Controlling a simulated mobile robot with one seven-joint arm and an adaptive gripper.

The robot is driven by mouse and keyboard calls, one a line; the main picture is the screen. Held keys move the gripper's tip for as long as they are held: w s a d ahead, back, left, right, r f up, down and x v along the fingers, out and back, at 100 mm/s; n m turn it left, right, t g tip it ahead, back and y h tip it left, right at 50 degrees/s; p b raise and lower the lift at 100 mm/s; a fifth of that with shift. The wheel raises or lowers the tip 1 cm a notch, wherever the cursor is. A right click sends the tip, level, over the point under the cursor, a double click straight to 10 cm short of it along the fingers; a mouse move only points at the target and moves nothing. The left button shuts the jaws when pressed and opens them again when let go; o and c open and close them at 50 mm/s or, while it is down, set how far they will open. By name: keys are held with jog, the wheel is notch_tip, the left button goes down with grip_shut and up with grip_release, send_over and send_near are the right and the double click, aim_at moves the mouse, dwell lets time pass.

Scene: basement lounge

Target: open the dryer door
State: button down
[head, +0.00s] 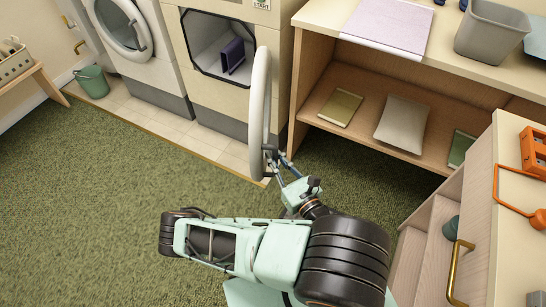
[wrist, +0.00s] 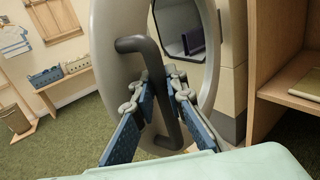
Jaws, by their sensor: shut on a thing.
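The dryer (head: 215,85) stands at the back, its dark-rimmed opening (head: 190,45) uncovered. A purple item (head: 233,55) sits inside it. The round grey-white dryer door (head: 260,100) is swung far out on the right of the opening and shows nearly edge-on in the head view. In the wrist view the door ring (wrist: 112,50) fills the middle, with its dark bent handle (wrist: 132,44) on it. My gripper (head: 273,160) is at the lower part of the door. Its blue-padded fingers (wrist: 158,88) lie on both sides of the handle bar and are shut on it.
A washer (head: 125,35) with a round door stands to the left. A wooden shelf unit (head: 300,85) is close on the right of the open door. A drawer cabinet (head: 480,205) stands at the right front. Green carpet (head: 110,200) is clear on the left.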

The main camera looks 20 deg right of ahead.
jog(key=c, duration=1.9)
grip_release()
jog(key=shift+c, duration=0.2)
jog(key=shift+a, duration=0.15)
